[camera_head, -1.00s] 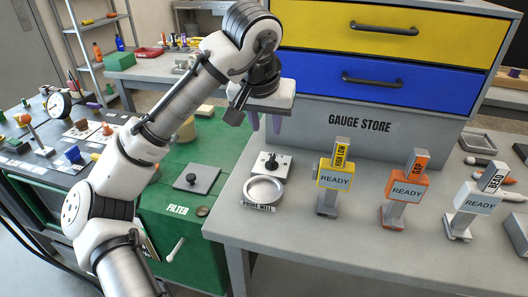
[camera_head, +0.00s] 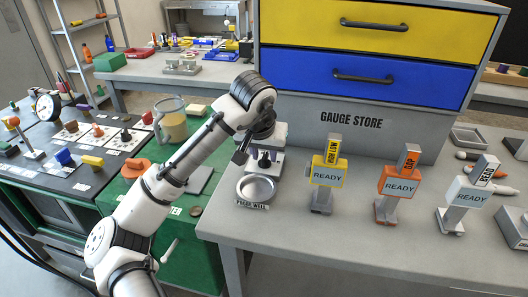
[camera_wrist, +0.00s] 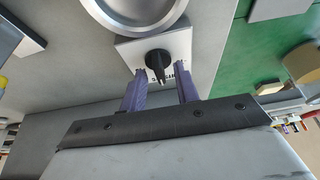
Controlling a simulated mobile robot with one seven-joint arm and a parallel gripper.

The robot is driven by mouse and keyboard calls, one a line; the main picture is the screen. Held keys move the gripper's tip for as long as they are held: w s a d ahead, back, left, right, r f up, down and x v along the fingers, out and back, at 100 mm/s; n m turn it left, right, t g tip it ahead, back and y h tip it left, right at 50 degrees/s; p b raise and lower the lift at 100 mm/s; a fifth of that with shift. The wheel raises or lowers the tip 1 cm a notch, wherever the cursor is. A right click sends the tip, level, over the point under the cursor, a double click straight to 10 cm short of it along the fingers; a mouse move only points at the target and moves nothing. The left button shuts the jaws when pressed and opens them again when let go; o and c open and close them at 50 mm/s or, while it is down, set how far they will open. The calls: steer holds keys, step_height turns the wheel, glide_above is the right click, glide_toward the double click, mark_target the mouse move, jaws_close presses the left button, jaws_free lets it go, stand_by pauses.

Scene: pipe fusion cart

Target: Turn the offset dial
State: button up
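The offset dial is a black knob (camera_wrist: 157,62) with a pointer on a white plate (camera_wrist: 125,48), its lettering partly hidden. My gripper (camera_wrist: 161,72) is open, its two purple fingers one on each side of the knob. A gap shows between each finger and the knob. In the head view, my gripper (camera_head: 264,158) is low over the white plate at the back left of the bench, and the knob is hard to make out there behind the fingers.
The round metal probe well (camera_head: 257,188) is just in front of the dial plate. Yellow (camera_head: 327,172), orange (camera_head: 396,184) and white (camera_head: 470,196) gauges marked READY stand to the right. The gauge store cabinet (camera_head: 345,115) is behind. A green surface (camera_head: 180,245) is to the left.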

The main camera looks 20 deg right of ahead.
jaws_close()
steer(key=shift+r+m+p, duration=0.1)
steer(key=shift+m+p, duration=0.25)
steer(key=shift+m, duration=0.05)
steer(key=m+g+p, duration=0.1)
steer(key=m, duration=0.1)
steer(key=m+h+p, duration=0.1)
steer(key=m+p, duration=0.1)
steer(key=shift+w+a+m+g, duration=0.1)
steer(key=shift+m+g, duration=0.3)
steer(key=m+g+p, duration=0.1)
steer(key=m, duration=0.2)
steer(key=m+g+h+p, duration=0.1)
steer(key=m+p, duration=0.1)
steer(key=m, duration=0.1)
steer(key=shift+w, duration=0.15)
stand_by(0.3)
jaws_free()
